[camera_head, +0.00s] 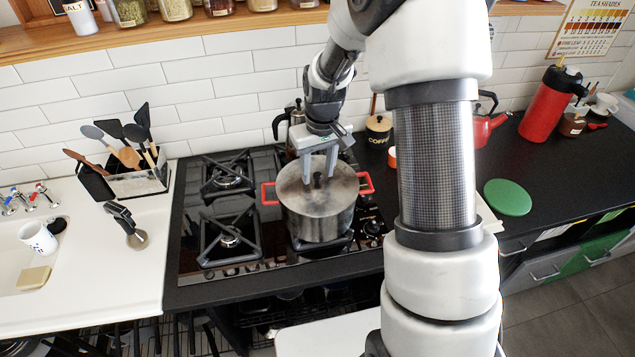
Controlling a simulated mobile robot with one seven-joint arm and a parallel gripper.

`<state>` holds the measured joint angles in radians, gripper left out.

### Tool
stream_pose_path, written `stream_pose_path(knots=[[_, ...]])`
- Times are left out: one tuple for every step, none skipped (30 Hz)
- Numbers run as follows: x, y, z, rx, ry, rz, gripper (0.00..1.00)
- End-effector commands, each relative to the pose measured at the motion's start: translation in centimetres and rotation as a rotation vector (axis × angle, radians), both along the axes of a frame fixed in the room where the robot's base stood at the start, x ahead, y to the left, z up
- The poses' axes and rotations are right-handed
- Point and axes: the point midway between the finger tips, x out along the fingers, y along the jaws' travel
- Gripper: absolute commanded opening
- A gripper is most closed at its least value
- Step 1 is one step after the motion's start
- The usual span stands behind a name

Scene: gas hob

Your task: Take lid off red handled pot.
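The steel pot (318,222) with red handles (268,193) stands on the right-hand side of the gas hob. Its round metal lid (295,190) sits on top, with a small dark knob (317,180) at the middle. My gripper (319,181) points down over the lid. Its two grey fingers are apart, one on each side of the knob, with a gap visible between them. I cannot tell whether the fingertips touch the lid.
Empty burners (229,240) lie left of the pot. A moka pot (291,121) stands close behind my gripper, and a coffee canister (378,129) is behind to the right. A utensil holder (137,181) is on the left counter. A green round mat (508,197) lies on the dark counter right.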

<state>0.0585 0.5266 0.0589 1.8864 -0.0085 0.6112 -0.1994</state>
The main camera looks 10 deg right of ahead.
Motion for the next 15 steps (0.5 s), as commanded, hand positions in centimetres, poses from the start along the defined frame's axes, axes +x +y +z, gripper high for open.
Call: stream_pose_path(knots=[[0.0, -0.01, 0.02, 0.0, 0.0, 0.0, 0.4], [0.0, -0.01, 0.02, 0.0, 0.0, 0.0, 0.4], [0.0, -0.01, 0.03, 0.0, 0.0, 0.0, 0.37], [0.0, -0.01, 0.03, 0.0, 0.0, 0.0, 0.32], [0.0, -0.01, 0.03, 0.0, 0.0, 0.0, 0.27], [0.0, -0.01, 0.04, 0.0, 0.0, 0.0, 0.2], [0.0, -0.01, 0.04, 0.0, 0.0, 0.0, 0.15], [0.0, -0.01, 0.04, 0.0, 0.0, 0.0, 0.1], [0.0, -0.01, 0.05, 0.0, 0.0, 0.0, 0.03], [0.0, -0.01, 0.05, 0.0, 0.0, 0.0, 0.0], [0.0, -0.01, 0.05, 0.0, 0.0, 0.0, 0.0], [0.0, -0.02, 0.06, 0.0, 0.0, 0.0, 0.0], [0.01, -0.02, 0.06, 0.0, 0.0, 0.0, 0.0], [0.04, -0.01, 0.12, 0.0, -0.001, 0.0, 0.0], [0.04, -0.01, 0.12, 0.0, -0.001, 0.0, 0.0]])
